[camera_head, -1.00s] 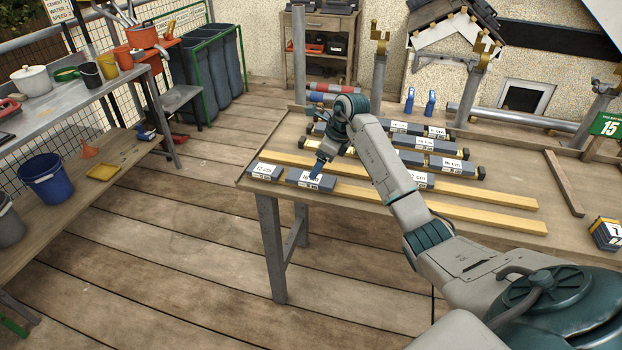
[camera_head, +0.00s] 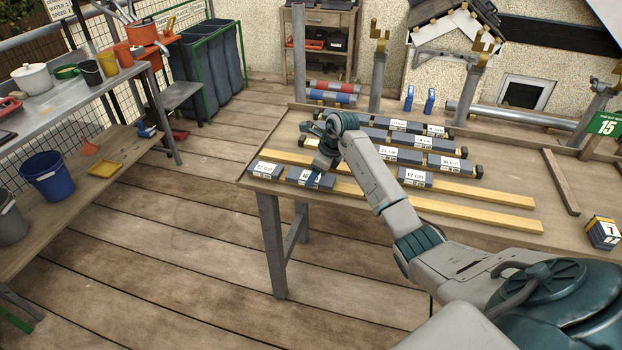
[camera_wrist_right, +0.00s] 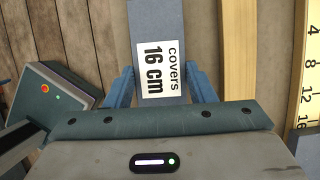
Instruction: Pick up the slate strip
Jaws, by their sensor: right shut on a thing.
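The slate strip is a flat blue-grey piece with a white label; in the right wrist view the strip (camera_wrist_right: 157,20) carries the label "covers 16 cm". It lies near the left front corner of the workbench in the head view, where the strip (camera_head: 292,174) is partly hidden by my gripper. My right gripper (camera_head: 318,180) is down at the strip. In the right wrist view its blue fingers (camera_wrist_right: 163,88) stand on either side of the strip and are shut on it. My left gripper is not in view.
Other labelled slate strips lie left (camera_head: 265,170) and right (camera_head: 415,177) of it on the workbench (camera_head: 500,232). Yellow battens (camera_head: 465,213) run along the bench, and a ruler (camera_wrist_right: 307,80) lies at the right. A tile box (camera_head: 603,233) stands at the right edge.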

